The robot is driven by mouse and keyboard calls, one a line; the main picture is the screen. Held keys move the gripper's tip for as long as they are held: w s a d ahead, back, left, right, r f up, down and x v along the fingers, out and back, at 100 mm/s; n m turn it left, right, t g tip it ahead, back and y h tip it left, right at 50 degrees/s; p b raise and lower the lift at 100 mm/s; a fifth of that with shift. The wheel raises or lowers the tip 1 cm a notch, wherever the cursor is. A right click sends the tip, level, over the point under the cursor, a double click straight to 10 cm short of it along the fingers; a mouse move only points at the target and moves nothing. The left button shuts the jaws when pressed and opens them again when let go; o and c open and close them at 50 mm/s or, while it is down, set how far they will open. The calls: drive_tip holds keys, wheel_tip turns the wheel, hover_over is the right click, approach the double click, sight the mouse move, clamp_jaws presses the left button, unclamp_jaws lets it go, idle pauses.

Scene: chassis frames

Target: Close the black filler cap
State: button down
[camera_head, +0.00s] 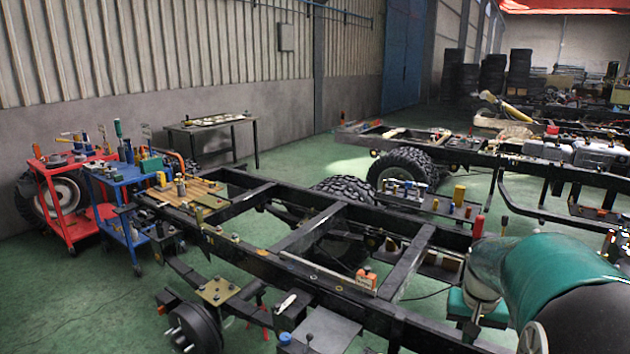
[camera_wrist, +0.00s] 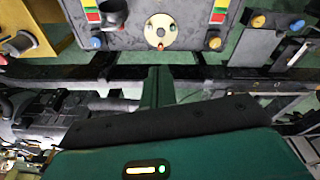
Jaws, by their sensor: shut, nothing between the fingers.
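A black round cup-like part (camera_wrist: 113,14), which looks like the black filler cap, shows at the top of the wrist view, cut by the frame edge. It seems to stand raised on a dark panel (camera_wrist: 200,40), but I cannot tell its hinge or exact angle. Beside it on the right is a pale round plate (camera_wrist: 160,31) with a hole and an orange dot. My gripper (camera_wrist: 158,72) is shut and empty, a narrow dark green shape below the panel in the picture, apart from the cap. In the head view I cannot make out the cap, and my gripper is out of sight.
A black chassis frame (camera_head: 270,262) fills the middle of the head view. A red cart (camera_head: 60,205) and a blue cart (camera_head: 125,205) with tools stand left. Green floor (camera_head: 60,300) is free at front left. Knobs and coloured blocks (camera_wrist: 218,12) sit on the panel.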

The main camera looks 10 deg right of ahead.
drive_tip(key=s+a+r+n+t, duration=0.1)
drive_tip(key=a+r, duration=0.1)
drive_tip(key=a, duration=0.5)
drive_tip(key=s+a+r+n+t, duration=0.1)
drive_tip(key=s+a+r+n, duration=0.1)
drive_tip(key=a, duration=0.5)
drive_tip(key=s+a+r+n+t, duration=0.1)
drive_tip(key=a+r, duration=0.3)
drive_tip(key=a, duration=0.3)
drive_tip(key=shift+s+a+n, duration=0.4)
drive_tip(key=c, duration=2.2)
unclamp_jaws()
drive_tip(key=s+a, duration=0.1)
drive_tip(key=a, duration=0.1)
drive_tip(key=s+a+n+t+y, duration=0.1)
drive_tip(key=s+a, duration=0.1)
drive_tip(key=s+a+n, duration=0.1)
drive_tip(key=s+a, duration=0.1)
drive_tip(key=shift+s+a+r, duration=0.15)
drive_tip(key=shift+a, duration=0.25)
drive_tip(key=c, duration=1.8)
unclamp_jaws()
drive_tip(key=shift+s+a, duration=0.15)
drive_tip(key=o, duration=0.3)
